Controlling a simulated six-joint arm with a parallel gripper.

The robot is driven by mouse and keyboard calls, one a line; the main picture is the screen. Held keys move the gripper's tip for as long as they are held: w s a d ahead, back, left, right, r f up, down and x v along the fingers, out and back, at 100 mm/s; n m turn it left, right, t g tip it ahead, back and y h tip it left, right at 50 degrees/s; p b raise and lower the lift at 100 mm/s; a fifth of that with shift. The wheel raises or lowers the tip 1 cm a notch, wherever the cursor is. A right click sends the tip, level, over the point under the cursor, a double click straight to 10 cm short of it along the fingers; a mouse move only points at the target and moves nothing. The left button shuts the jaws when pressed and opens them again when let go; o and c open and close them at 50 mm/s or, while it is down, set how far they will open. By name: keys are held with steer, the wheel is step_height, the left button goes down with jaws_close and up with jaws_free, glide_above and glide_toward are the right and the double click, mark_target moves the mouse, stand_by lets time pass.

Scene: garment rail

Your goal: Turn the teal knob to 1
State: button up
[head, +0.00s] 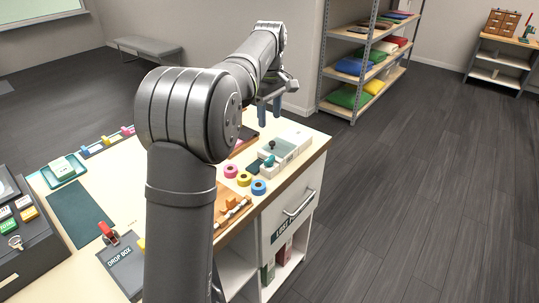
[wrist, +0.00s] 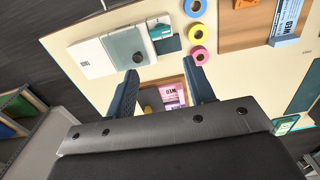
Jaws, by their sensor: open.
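No dial with a readable 1 shows in either view, and I cannot pick out the teal knob for sure. A small dark round knob (wrist: 140,58) sits on the grey-green panel of a white box (wrist: 92,59); the box also shows in the head view (head: 297,139). A teal block (wrist: 167,39) is beside that panel. My gripper (wrist: 160,70) is open and empty, its two dark blue fingers apart above the table. In the head view my gripper (head: 269,108) hangs over the table's far right part, behind the white box. My arm hides part of the table.
Pink, yellow and blue tape rolls (head: 258,187) lie near the white box. A pink labelled item (wrist: 174,96) shows between my fingers. A wooden tray (head: 232,204) and a drop box (head: 120,262) are nearer. A shelf rack (head: 353,103) stands beyond the table.

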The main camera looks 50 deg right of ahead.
mark_target(270, 158)
step_height(270, 158, down, 15)
steer(key=shift+r, duration=0.15)
steer(key=c, duration=0.7)
